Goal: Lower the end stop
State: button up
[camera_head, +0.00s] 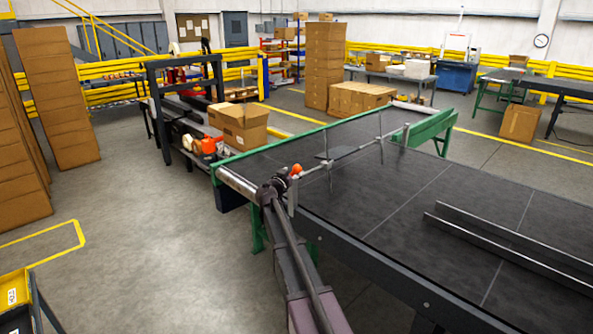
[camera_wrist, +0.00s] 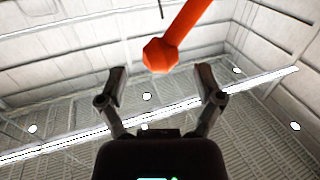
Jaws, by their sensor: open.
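The end stop looks to be the grey plate (camera_head: 345,152) on a thin rod that runs across the dark belt; the plate lies roughly flat, above the belt. An orange handle (camera_head: 296,170) is at the rod's near end, by the table's edge. My gripper (camera_head: 280,182) is close beside this handle, and its fingers are too small to make out there. In the wrist view the orange handle (camera_wrist: 180,35) slants in from the top, its thick end just beyond and between the fingertips. My gripper (camera_wrist: 162,82) is open and empty, with no visible contact.
The dark belt table (camera_head: 400,190) extends right, with long metal rails (camera_head: 510,245) on it. A green frame (camera_head: 425,132) stands at its far edge. An open carton (camera_head: 240,127) is behind the table's left end.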

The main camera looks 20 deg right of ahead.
aim_at(295, 170)
jog(key=shift+x, duration=1.55)
